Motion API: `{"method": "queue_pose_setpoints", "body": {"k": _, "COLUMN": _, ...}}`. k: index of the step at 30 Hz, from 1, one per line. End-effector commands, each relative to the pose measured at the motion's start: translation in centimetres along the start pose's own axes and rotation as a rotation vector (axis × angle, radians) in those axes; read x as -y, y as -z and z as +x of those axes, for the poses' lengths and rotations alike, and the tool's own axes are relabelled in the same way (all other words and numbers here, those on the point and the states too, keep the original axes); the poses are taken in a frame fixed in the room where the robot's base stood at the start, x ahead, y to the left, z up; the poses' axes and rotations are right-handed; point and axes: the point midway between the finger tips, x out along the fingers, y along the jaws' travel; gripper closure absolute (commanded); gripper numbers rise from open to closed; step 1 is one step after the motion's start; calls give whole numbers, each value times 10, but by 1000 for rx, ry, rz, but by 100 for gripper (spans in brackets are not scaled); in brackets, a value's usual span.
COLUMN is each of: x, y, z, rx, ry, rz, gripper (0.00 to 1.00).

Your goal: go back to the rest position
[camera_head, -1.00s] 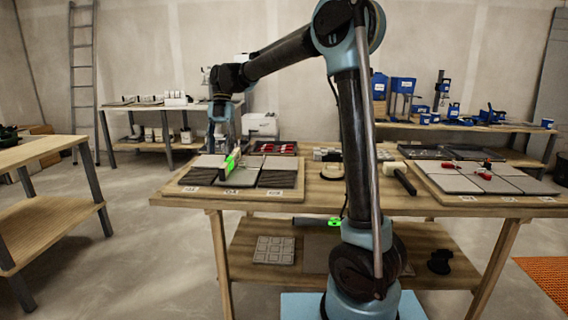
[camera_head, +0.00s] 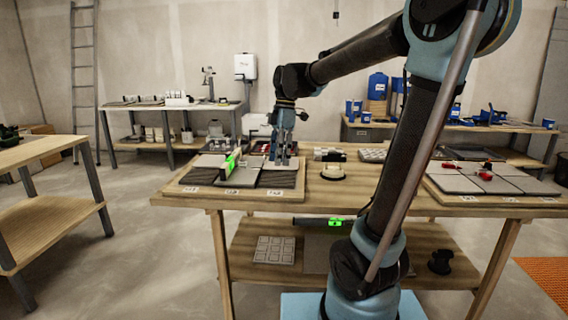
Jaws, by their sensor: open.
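My gripper (camera_head: 281,161) points down over the right back part of the left tile board (camera_head: 262,195) on the workbench. Its fingers look open and empty; how far they stand above the tiles is hard to tell. A level with a bright green display (camera_head: 231,161) stands on the light and dark tiles, left of my gripper and apart from it. My arm crosses the right half of the view and hides part of the bench.
A second tile board (camera_head: 490,178) with red pieces lies at the bench's right. A round cream-and-black object (camera_head: 333,172) lies between the boards. A second green display (camera_head: 335,223) shows on the lower shelf. Side tables stand left and behind.

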Motion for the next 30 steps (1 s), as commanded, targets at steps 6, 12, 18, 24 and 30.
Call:
{"method": "queue_pose_setpoints", "body": {"k": 6, "x": 49, "y": -47, "z": 21, "rx": 11, "ry": -78, "rz": 376, "gripper": 58}}
{"method": "queue_pose_setpoints", "body": {"k": 12, "x": 91, "y": -82, "z": 48, "rx": 7, "ry": -153, "rz": 720, "gripper": 58}}
{"method": "queue_pose_setpoints", "body": {"k": 18, "x": 132, "y": -113, "z": 83, "rx": -12, "ry": -231, "rz": 1060, "gripper": 58}}
{"method": "queue_pose_setpoints", "body": {"k": 24, "x": 168, "y": -138, "z": 124, "rx": -47, "ry": -311, "rz": 1397, "gripper": 58}}
{"method": "queue_pose_setpoints", "body": {"k": 30, "x": 196, "y": -157, "z": 163, "rx": -92, "ry": -382, "rz": 1687, "gripper": 58}}
